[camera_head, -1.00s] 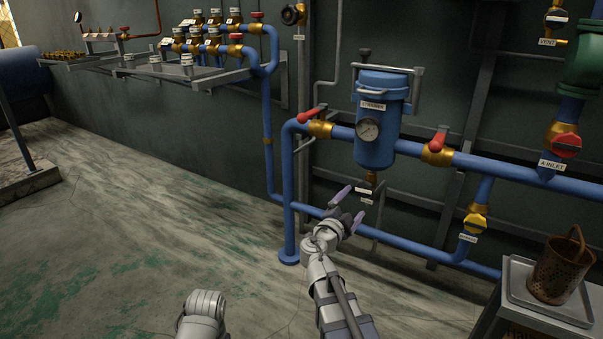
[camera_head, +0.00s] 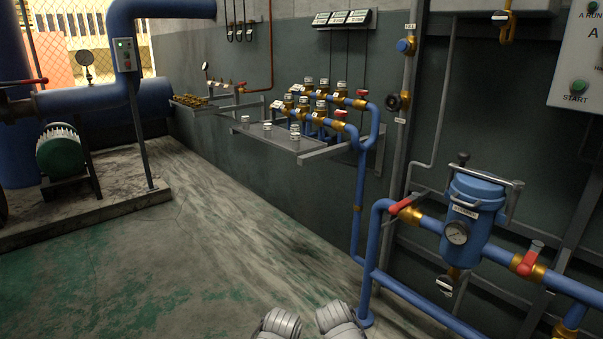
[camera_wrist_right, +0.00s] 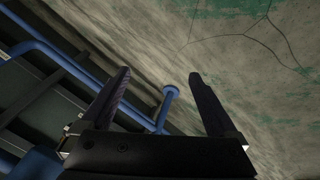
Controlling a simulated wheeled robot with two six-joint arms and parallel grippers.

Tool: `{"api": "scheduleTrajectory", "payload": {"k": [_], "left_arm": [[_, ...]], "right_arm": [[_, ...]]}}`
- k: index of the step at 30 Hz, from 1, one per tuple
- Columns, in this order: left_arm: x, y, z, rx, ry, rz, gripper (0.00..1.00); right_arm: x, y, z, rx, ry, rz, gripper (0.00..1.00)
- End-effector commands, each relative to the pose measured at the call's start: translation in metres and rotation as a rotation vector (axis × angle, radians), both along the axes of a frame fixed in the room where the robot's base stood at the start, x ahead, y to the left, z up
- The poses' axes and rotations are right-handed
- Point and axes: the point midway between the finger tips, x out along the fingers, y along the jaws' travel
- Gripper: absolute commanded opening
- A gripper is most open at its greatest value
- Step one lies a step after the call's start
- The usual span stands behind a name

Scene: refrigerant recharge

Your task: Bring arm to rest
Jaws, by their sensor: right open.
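My right gripper (camera_wrist_right: 160,92) shows in the right wrist view with its two dark fingers spread apart. Nothing is between the fingers. The concrete floor (camera_wrist_right: 225,45) and a blue pipe with a round foot flange (camera_wrist_right: 170,91) lie beyond the fingers. In the head view only two rounded grey-white arm parts of mine (camera_head: 340,317) show at the bottom edge, and neither gripper is visible there. My left gripper is not in view.
Blue pipes with a strainer (camera_head: 471,217) and red-handled valves (camera_head: 400,206) run along the right wall. A wall shelf (camera_head: 275,143) holds small jars beside a valve manifold (camera_head: 325,106). A green motor (camera_head: 62,150) stands at left. The floor (camera_head: 190,235) between is clear.

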Motion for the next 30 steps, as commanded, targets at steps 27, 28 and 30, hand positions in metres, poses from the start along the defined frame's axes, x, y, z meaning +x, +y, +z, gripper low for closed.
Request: {"api": "scheduleTrajectory", "payload": {"k": [27, 28, 30], "left_arm": [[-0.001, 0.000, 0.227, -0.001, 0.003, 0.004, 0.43], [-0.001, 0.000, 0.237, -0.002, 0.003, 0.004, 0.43], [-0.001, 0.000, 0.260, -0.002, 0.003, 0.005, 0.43]], "right_arm": [[-0.066, 0.076, 0.211, 0.175, 0.332, 0.509, 0.95], [-0.066, 0.076, 0.222, 0.175, 0.332, 0.509, 0.95], [-0.066, 0.076, 0.245, 0.175, 0.332, 0.508, 0.95]]}}
